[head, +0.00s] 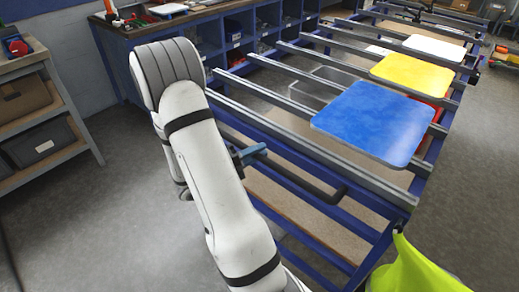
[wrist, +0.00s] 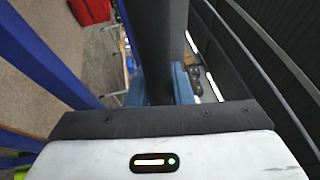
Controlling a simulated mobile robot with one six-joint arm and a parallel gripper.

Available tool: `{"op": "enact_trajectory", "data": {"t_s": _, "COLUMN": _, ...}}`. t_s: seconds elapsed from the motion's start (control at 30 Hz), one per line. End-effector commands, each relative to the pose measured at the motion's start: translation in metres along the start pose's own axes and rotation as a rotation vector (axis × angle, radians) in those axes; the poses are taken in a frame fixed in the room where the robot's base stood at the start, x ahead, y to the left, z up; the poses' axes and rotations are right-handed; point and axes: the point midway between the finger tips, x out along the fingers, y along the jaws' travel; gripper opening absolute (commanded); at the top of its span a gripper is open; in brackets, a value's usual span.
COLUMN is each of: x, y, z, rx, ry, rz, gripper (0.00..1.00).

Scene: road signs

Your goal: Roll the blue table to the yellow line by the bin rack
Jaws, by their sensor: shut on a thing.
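The blue table (head: 372,232) is a long blue frame with grey cross rails, running from the lower right to the far top. Its dark push handle (head: 310,187) sticks out along the near side. My gripper (head: 252,153) is shut on this handle; in the wrist view the dark bar (wrist: 160,40) runs between the blue fingers. A shelf rack with bins (head: 45,140) stands at the left. I see no yellow line on the floor in either view.
Blue, yellow and white sign plates (head: 375,120) lie on the rails. A blue cubby bench (head: 210,35) stands behind. A bright yellow-green cloth (head: 415,270) hangs at the table's near end. Grey floor (head: 120,220) is clear between the rack and my arm.

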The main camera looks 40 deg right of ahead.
Motion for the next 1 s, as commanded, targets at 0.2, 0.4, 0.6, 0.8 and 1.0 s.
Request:
{"op": "enact_trajectory", "data": {"t_s": 0.2, "x": 0.001, "y": -0.006, "z": 0.003, "rx": 0.013, "ry": -0.002, "rz": -0.01, "gripper": 0.26}}
{"op": "enact_trajectory", "data": {"t_s": 0.4, "x": 0.001, "y": -0.004, "z": 0.001, "rx": 0.007, "ry": 0.0, "rz": -0.007, "gripper": 0.41}}
{"op": "enact_trajectory", "data": {"t_s": 0.6, "x": 0.001, "y": -0.002, "z": 0.001, "rx": 0.004, "ry": 0.001, "rz": -0.006, "gripper": 0.41}}
{"op": "enact_trajectory", "data": {"t_s": 0.8, "x": -0.016, "y": -0.002, "z": 0.001, "rx": 0.003, "ry": -0.003, "rz": -0.005, "gripper": 0.41}}
{"op": "enact_trajectory", "data": {"t_s": 1.0, "x": -0.051, "y": -0.002, "z": 0.002, "rx": 0.005, "ry": -0.004, "rz": -0.005, "gripper": 0.41}}
